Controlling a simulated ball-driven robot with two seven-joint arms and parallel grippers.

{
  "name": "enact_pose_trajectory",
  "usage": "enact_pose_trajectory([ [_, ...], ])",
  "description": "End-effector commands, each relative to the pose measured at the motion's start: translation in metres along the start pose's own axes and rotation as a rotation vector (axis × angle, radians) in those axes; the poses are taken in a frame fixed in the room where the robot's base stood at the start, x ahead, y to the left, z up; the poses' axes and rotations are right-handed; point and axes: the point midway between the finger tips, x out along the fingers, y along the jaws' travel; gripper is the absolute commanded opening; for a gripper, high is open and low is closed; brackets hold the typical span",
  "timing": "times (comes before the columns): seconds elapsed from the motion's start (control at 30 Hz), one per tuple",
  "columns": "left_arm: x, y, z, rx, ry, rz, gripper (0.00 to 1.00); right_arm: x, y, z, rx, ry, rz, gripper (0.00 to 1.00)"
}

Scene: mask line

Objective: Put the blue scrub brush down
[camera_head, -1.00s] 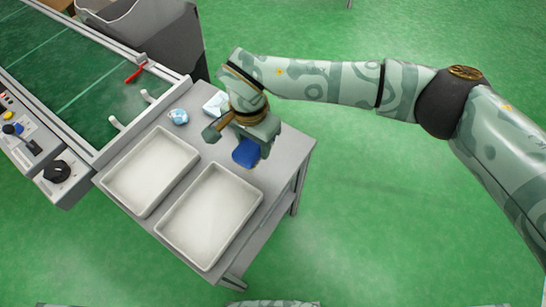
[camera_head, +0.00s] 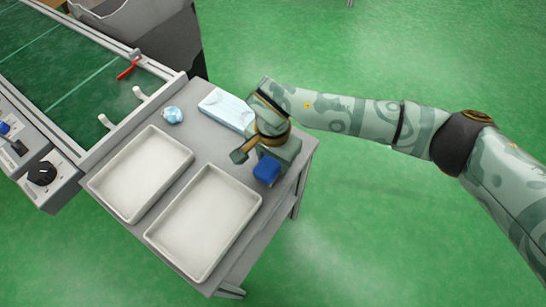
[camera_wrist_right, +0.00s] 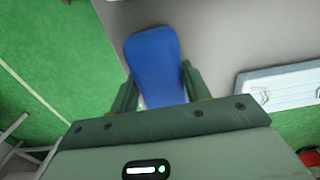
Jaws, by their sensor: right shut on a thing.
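The blue scrub brush (camera_head: 267,170) shows just below my right gripper (camera_head: 262,160) in the head view, over the right side of the grey table (camera_head: 228,166). In the right wrist view the brush (camera_wrist_right: 154,62) sits between the two fingers of my right gripper (camera_wrist_right: 158,92), which are shut on it. Its back faces the camera, and its underside is hidden. I cannot tell whether it touches the table. My left gripper is not in view.
Two empty white trays (camera_head: 93,184) (camera_head: 151,238) stand at the table's front. A light blue box (camera_head: 226,108) and a crumpled blue-white item (camera_head: 173,115) lie behind them. A conveyor (camera_head: 70,80) with a red clip (camera_head: 128,68) runs at left.

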Motion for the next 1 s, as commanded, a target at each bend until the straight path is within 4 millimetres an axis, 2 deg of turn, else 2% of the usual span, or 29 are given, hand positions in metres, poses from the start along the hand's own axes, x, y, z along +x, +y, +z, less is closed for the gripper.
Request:
enact_pose_trajectory([
  [0.03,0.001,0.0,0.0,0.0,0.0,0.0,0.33,0.002,0.0,0.0,0.0,0.0,0.001,0.29],
  [0.07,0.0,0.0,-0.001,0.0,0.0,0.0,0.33,0.002,0.0,0.0,0.0,0.0,0.001,0.55],
  [0.1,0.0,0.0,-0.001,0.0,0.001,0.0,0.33,0.001,0.0,0.0,0.0,0.0,0.001,0.66],
  [0.13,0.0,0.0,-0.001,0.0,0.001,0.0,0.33,0.001,0.0,0.0,0.0,0.0,0.001,0.69],
  [0.37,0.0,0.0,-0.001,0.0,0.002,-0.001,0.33,0.001,0.0,0.0,0.0,-0.001,0.0,0.69],
  [0.47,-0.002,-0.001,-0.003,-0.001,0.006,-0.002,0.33,-0.005,0.0,0.0,0.0,0.001,-0.001,0.69],
  [0.57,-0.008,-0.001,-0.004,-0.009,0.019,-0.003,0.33,-0.022,-0.001,-0.001,-0.001,0.005,-0.003,0.69],
  [0.63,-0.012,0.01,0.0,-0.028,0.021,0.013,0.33,-0.04,-0.001,-0.001,0.0,0.008,-0.005,0.69],
  [0.8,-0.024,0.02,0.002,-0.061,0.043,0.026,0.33,-0.082,-0.001,-0.001,0.0,0.008,-0.005,0.69],
  [1.0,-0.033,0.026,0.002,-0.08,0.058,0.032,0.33,-0.114,-0.001,0.0,0.0,0.004,-0.003,0.69],
])
